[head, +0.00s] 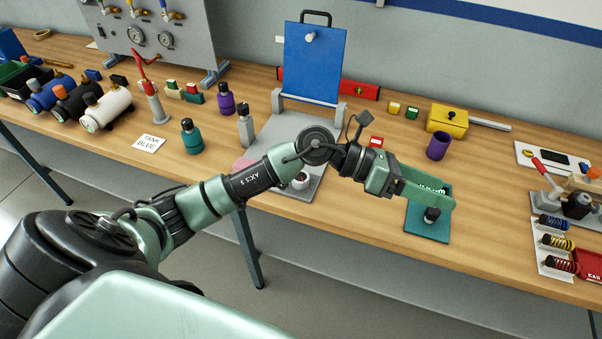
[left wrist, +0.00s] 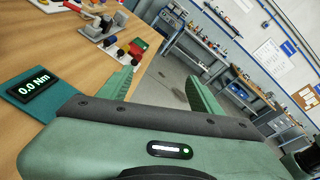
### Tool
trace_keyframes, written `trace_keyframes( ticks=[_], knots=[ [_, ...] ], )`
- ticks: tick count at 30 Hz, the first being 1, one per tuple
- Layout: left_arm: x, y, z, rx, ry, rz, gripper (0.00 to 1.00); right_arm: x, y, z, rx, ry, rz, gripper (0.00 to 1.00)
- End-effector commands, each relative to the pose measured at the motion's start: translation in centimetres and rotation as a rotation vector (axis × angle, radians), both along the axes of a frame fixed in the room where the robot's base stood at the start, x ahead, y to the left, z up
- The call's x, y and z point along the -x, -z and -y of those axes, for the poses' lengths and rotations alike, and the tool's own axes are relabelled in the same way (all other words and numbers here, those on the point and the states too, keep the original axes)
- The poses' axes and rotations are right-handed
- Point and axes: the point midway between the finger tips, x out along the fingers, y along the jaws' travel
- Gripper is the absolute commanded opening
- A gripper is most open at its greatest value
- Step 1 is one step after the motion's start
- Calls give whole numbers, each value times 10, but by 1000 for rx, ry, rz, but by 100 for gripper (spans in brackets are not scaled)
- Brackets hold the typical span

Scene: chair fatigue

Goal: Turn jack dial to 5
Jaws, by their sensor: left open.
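I cannot pick out for sure which part is the jack dial. In the left wrist view the plate carries a display (left wrist: 34,88) that reads 0.0 Nm. A red-handled jack-like device (head: 548,180) stands on a pale base at the right. My left gripper (head: 446,197) is open and empty above the teal plate, partly covering it. Its spread fingers (left wrist: 162,80) show in the left wrist view with nothing between them. My right gripper is out of view.
A blue panel (head: 314,62) stands on a grey base at the back, partly behind my left arm. A purple cup (head: 438,146) and yellow box (head: 447,120) stand behind the gripper. Coloured springs (head: 556,242) lie at the right. Bench (head: 484,230) is bare beside the teal plate.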

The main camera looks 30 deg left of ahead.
Motion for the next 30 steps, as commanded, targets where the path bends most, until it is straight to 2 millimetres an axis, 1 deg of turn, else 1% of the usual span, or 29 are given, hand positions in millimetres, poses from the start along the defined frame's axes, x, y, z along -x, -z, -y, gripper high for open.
trace_keyframes(
  ticks=[1,2,3,4,5,6,8,9,12,15,18,20,23,30],
  knots=[
    [-5,21,-16,-164,49,37,65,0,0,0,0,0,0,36],
    [-7,35,-28,-266,80,51,65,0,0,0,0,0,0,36],
    [-10,53,-48,-400,118,62,65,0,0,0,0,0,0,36],
    [-12,65,-66,-502,144,66,65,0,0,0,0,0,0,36],
    [-15,75,-85,-601,167,61,65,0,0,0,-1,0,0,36],
    [-18,86,-114,-729,193,50,65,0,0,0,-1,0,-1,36],
    [-22,96,-157,-902,223,19,65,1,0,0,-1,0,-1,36],
    [-23,99,-185,-1003,238,-7,65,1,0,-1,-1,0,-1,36],
    [-22,97,-244,-1200,260,-84,65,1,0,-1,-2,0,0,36],
    [-18,90,-282,-1316,268,-149,65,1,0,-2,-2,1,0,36],
    [-15,88,-298,-1366,273,-182,65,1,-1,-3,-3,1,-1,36],
    [-14,91,-300,-1374,275,-189,65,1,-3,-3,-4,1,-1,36],
    [-13,103,-301,-1374,277,-194,65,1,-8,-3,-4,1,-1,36],
    [-13,142,-299,-1371,278,-191,65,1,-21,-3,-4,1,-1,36]
  ],
)
